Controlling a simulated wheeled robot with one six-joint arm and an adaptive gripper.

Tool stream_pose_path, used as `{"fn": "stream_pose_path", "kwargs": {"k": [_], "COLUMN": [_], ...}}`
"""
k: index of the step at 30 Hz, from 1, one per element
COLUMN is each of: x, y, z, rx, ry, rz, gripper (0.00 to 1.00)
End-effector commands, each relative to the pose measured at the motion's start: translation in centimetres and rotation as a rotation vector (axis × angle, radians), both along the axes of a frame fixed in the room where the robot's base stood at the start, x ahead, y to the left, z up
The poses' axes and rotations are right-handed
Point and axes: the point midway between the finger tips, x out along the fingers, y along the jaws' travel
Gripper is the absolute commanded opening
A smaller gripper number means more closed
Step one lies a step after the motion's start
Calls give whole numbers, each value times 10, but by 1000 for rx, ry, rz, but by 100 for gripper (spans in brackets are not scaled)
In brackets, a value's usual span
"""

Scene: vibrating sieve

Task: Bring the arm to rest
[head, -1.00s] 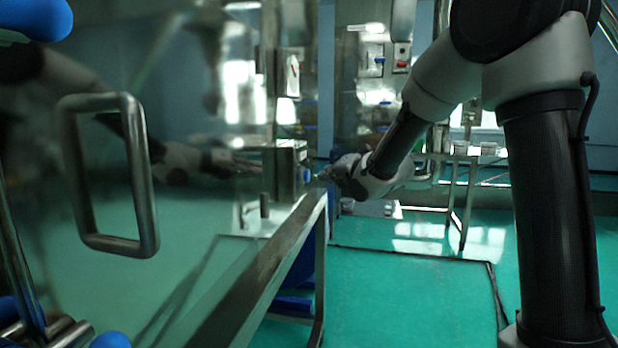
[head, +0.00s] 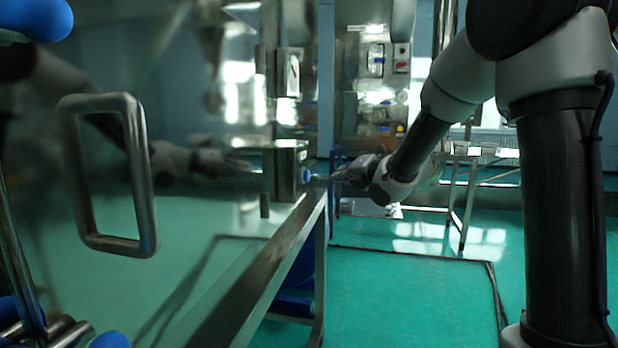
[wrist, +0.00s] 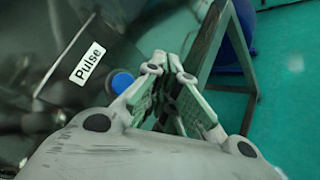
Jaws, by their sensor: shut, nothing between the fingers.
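My gripper (head: 332,179) is at the middle of the head view, reaching left toward a metal control box (head: 287,170) with a blue button (head: 306,175) on its side. The fingertips are close to the button, with a small gap showing. In the wrist view my gripper (wrist: 166,68) has its fingers together and nothing between them. The blue button (wrist: 122,81) lies left of the fingers there, beside a white "Pulse" label (wrist: 87,62).
A polished metal panel with a large handle (head: 150,190) fills the left. A metal frame edge (head: 262,296) runs below the box. A metal table (head: 470,170) stands at the back right. The green floor (head: 400,300) in the middle is open.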

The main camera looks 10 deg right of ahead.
Motion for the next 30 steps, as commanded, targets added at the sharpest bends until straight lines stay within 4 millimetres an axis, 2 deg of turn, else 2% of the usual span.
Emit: {"fn": "stream_pose_path", "kwargs": {"k": [4, 6, 8, 11, 12, 14, 17, 18, 20, 21, 24, 27, 30], "x": [0, -1, -4, -30, -50, -88, -166, -200, -250, -283, -351, -394, -408], "y": [0, -4, -16, -49, -65, -87, -117, -124, -131, -133, -131, -126, -124], "z": [-1, -10, -29, -86, -103, -116, -121, -120, -114, -109, -97, -86, -73], "rx": [34, 97, 183, 383, 478, 630, 881, 977, 1110, 1192, 1352, 1445, 1522], "ry": [18, 85, 205, 496, 607, 741, 890, 928, 965, 982, 1004, 1016, 993], "rz": [-10, -47, -130, -392, -531, -758, -1143, -1288, -1488, -1607, -1811, -1860, -1797], "gripper": [0, 0, 0, 0, 0, 0, 0, 0, 0, 0, 0, 0, 0]}}
